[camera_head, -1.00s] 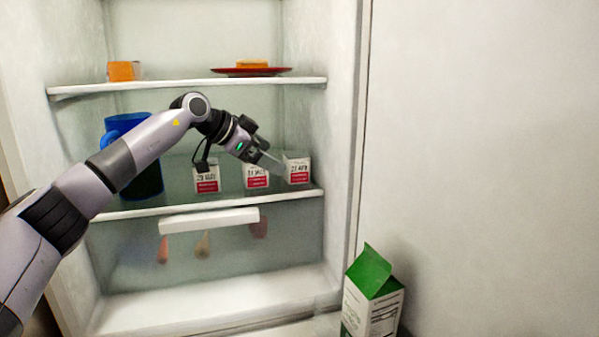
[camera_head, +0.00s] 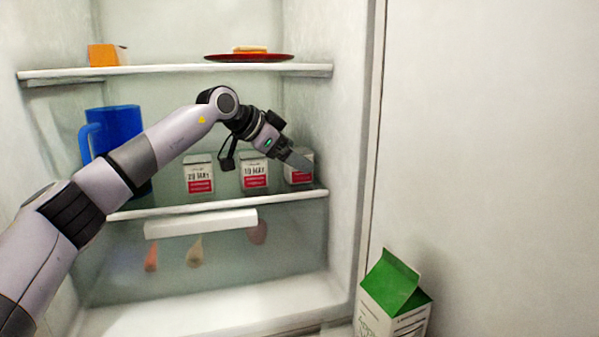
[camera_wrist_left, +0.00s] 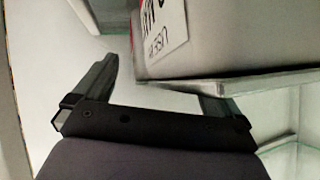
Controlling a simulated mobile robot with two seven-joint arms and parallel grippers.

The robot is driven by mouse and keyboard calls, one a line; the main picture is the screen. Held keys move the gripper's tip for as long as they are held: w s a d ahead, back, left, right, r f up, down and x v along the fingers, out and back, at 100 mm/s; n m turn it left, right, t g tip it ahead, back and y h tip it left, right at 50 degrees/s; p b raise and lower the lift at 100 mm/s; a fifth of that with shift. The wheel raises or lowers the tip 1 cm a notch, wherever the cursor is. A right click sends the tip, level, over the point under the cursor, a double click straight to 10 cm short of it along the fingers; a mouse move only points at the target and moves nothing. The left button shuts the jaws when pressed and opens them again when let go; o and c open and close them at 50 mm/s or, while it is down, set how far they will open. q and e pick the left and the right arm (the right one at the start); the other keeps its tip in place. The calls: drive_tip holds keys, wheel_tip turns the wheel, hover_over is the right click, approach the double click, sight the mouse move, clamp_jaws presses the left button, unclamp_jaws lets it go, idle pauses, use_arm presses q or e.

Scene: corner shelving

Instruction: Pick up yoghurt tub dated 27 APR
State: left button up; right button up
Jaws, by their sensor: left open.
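Three white tubs with red bands stand in a row on the middle shelf in the head view. The left tub (camera_head: 199,175) and middle tub (camera_head: 254,173) have dates ending in MAY. The right tub (camera_head: 303,177) is partly covered by my left gripper (camera_head: 299,162), and its date is hidden. My left gripper also shows in the left wrist view (camera_wrist_left: 160,85), open, with nothing between its fingers. A tub (camera_wrist_left: 225,35) looms close ahead there, its label tilted and cut off; I cannot read its date.
A blue jug (camera_head: 115,130) stands left of the tubs, partly behind my arm. A red plate (camera_head: 225,58) and an orange block (camera_head: 102,55) are on the shelf above. Below are a white drawer front (camera_head: 200,223) and several hanging shapes. A green-and-white carton (camera_head: 393,293) stands at lower right.

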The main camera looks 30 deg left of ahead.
use_arm(q)
drive_tip(key=shift+w+d+f, duration=0.1)
drive_tip(key=shift+w+d, duration=0.05)
drive_tip(key=shift+w, duration=0.05)
drive_tip(key=c, duration=1.2)
